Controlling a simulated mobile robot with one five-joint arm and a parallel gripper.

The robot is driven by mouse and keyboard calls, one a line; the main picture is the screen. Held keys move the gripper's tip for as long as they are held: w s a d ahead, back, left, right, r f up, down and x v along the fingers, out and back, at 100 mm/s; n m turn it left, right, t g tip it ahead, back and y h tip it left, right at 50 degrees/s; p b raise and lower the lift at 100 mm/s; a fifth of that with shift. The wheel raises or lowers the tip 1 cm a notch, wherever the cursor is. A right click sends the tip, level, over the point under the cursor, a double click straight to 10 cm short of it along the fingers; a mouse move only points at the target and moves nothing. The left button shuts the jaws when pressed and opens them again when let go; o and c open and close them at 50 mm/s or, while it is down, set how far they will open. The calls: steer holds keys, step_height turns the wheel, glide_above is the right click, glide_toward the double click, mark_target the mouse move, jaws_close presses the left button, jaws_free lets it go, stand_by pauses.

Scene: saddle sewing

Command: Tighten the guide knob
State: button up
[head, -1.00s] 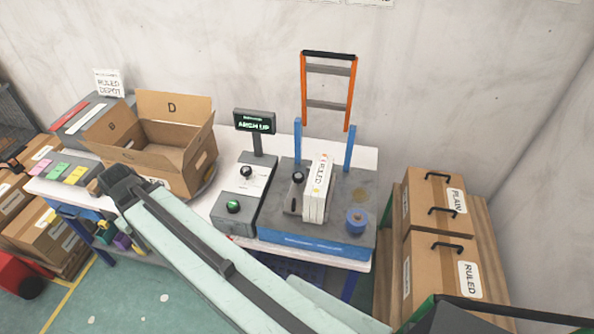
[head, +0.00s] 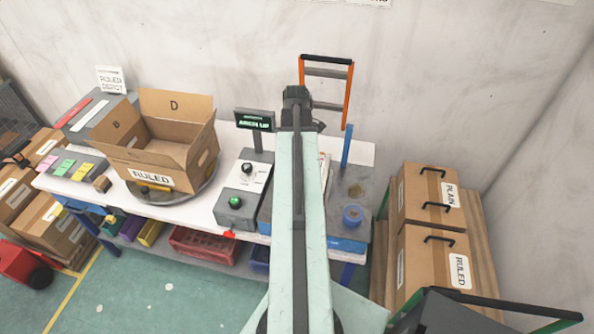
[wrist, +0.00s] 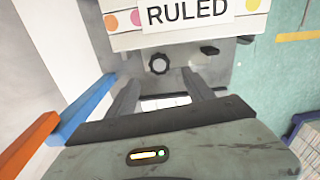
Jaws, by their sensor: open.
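In the wrist view a round dark knob (wrist: 159,63) with a notched rim sits on a grey plate, just below a white RULED label (wrist: 187,12) with coloured dots. My gripper (wrist: 161,86) is open and empty. Its two fingers are apart, with the knob beyond and between their tips; contact does not show. In the head view my gripper (head: 297,97) is above the back of the grey and blue machine (head: 353,245). My arm hides the knob there and most of the ruled stack (head: 325,165).
An orange and blue upright frame (head: 351,95) rises behind the machine. A control box (head: 236,210) with a black knob and green button stands left, beside the display (head: 255,120). An open carton (head: 165,150) sits further left. Stacked cartons (head: 432,235) stand right.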

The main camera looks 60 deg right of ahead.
step_height(320, 180, down, 7)
steer(key=b, duration=0.6)
steer(key=shift+w+f, duration=0.1)
steer(key=shift+f, duration=0.05)
steer(key=c, duration=1.3)
jaws_close()
